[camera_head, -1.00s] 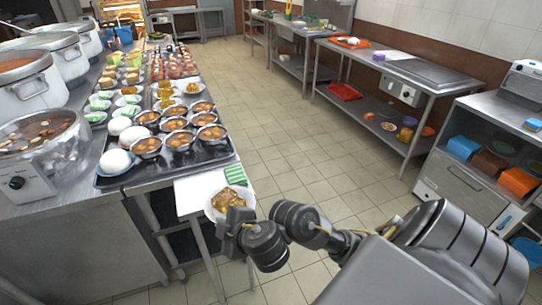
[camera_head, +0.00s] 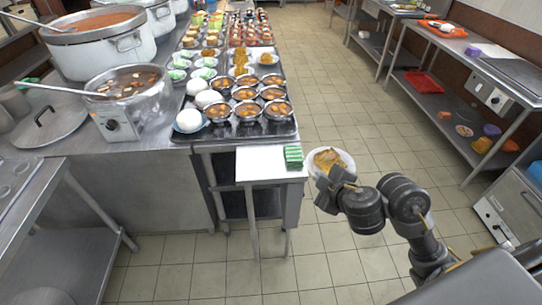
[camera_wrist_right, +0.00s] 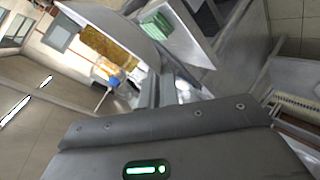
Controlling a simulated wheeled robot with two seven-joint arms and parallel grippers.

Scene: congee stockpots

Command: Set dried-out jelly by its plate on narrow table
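The yellow-brown dried-out jelly (camera_head: 328,158) lies on a round white plate (camera_head: 346,163). The plate is up off the floor, just beyond the right edge of the narrow white-topped table (camera_head: 260,163). My right gripper (camera_head: 335,182) is at the plate's near rim and appears shut on it. In the right wrist view the jelly (camera_wrist_right: 105,46) and pale plate (camera_wrist_right: 115,17) show beyond the fingers (camera_wrist_right: 165,92), which partly hide the rim. My left gripper is not in view.
A green-and-white striped block (camera_head: 293,157) occupies the narrow table's right end; its left part is bare. Behind it, the long steel counter holds a dark tray (camera_head: 240,130) of bowls and a glass-like pot (camera_head: 130,95). Floor right of the table is open.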

